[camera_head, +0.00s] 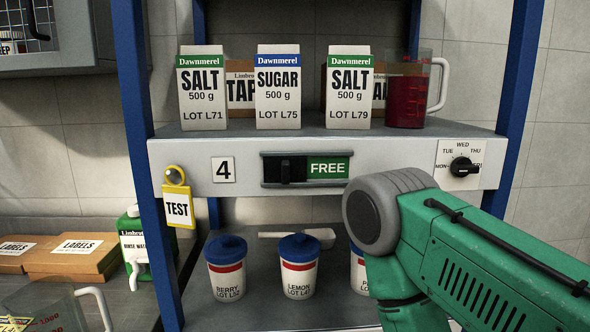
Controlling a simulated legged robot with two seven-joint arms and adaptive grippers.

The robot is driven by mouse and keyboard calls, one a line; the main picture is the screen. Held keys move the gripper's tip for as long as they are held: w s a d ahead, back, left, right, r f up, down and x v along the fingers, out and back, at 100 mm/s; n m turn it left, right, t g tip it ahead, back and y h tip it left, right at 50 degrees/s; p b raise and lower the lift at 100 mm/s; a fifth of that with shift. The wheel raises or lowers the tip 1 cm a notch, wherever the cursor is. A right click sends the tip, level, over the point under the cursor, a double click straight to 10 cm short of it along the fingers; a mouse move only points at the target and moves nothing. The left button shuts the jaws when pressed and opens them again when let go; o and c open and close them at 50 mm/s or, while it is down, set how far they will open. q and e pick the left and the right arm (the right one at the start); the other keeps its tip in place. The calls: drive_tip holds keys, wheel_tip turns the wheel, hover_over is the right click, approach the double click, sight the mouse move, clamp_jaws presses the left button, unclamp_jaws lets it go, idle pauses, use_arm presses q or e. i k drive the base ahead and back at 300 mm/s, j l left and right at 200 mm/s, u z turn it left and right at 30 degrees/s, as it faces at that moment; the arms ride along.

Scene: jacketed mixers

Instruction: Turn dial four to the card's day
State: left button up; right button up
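The dial (463,167) is a black knob on a white plate at the right end of the grey shelf front. MON, TUE, WED and THU are printed around it; the label at its lower right is hard to read. I cannot tell surely which day the knob points at. A "4" plate (223,169) is at the left of the same shelf front. No card with a day is readable. My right arm, green and grey, comes in from the lower right in front of the shelf, below the dial. Neither gripper shows.
A slider sign (328,169) reads FREE. A yellow TEST tag (178,205) hangs at the left post. Cartons (277,88) and a red-filled jug (407,95) stand on the shelf. Blue-lidded tubs (298,272) stand below, partly behind my arm. Blue posts (519,90) flank the shelf.

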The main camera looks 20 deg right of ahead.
sight(461, 167)
drive_tip(key=j+z, duration=0.15)
drive_tip(key=z, duration=1.45)
drive_tip(key=k+j, duration=0.5)
drive_tip(key=k, duration=0.15)
drive_tip(key=u, duration=2)
drive_tip(key=j+z, duration=0.1)
drive_tip(key=z, duration=1.65)
